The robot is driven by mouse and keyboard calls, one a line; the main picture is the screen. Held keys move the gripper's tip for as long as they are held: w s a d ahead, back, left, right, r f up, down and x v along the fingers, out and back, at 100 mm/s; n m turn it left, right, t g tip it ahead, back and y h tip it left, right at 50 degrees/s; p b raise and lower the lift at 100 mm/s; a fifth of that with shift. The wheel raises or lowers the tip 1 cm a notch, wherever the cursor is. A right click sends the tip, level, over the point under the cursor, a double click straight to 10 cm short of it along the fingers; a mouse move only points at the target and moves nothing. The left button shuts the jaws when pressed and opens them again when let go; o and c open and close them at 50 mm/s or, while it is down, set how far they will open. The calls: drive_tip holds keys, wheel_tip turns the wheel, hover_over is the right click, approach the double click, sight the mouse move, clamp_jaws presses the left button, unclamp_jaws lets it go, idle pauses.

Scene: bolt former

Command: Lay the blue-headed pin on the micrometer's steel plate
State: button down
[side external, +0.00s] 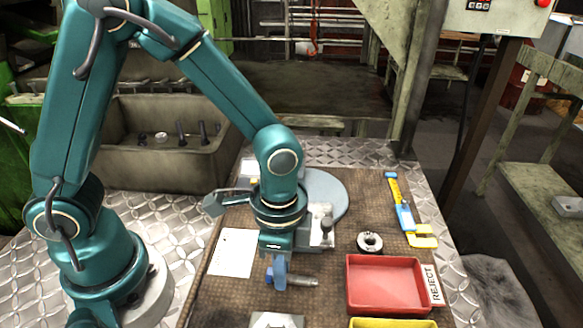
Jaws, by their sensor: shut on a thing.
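My gripper (280,272) points down near the middle of the mat and is shut on the blue-headed pin. The pin lies level in the jaws, its blue head (269,277) at the left and its grey shank (303,282) pointing right. I cannot tell how far it is above the mat. A steel plate with an upright dark-topped post (325,228) stands just behind my gripper, partly hidden by my wrist. A yellow and blue tool (405,215) lies at the right. I cannot tell for sure which of these is the micrometer.
A red tray (385,285) with a REJECT label (431,284) stands right of my gripper, a yellow tray (392,323) in front of it. A dark ring (369,242) lies behind the red tray. White paper (232,253) lies left. A metal piece (276,320) is at the front edge.

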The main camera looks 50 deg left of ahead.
drive_tip(key=shift+r, duration=1.6)
drive_tip(key=shift+r+n, duration=0.1)
drive_tip(key=shift+n, duration=1)
drive_tip(key=n, duration=0.3)
drive_tip(key=shift+w+a+r+n, duration=0.2)
drive_tip(key=shift+w+r+n, duration=0.1)
drive_tip(key=shift+w+r, duration=0.1)
drive_tip(key=w+n, duration=0.1)
drive_tip(key=n, duration=0.1)
drive_tip(key=w+a+r+n, duration=0.1)
drive_tip(key=n, duration=0.1)
drive_tip(key=w+r+n, duration=0.1)
drive_tip(key=n, duration=0.2)
drive_tip(key=shift+a, duration=0.35)
drive_tip(key=w+a+n, duration=0.1)
drive_tip(key=n, duration=0.1)
drive_tip(key=w+a+r+n, duration=0.1)
drive_tip(key=w+a+n, duration=0.1)
drive_tip(key=n, duration=0.1)
drive_tip(key=shift+w+r+n, duration=0.1)
drive_tip(key=shift+r+n, duration=0.2)
drive_tip(key=shift+r, duration=0.1)
drive_tip(key=shift+w+a, duration=0.2)
drive_tip(key=shift+a, duration=0.2)
drive_tip(key=shift+t+y, duration=0.3)
drive_tip(key=shift+f, duration=2.15)
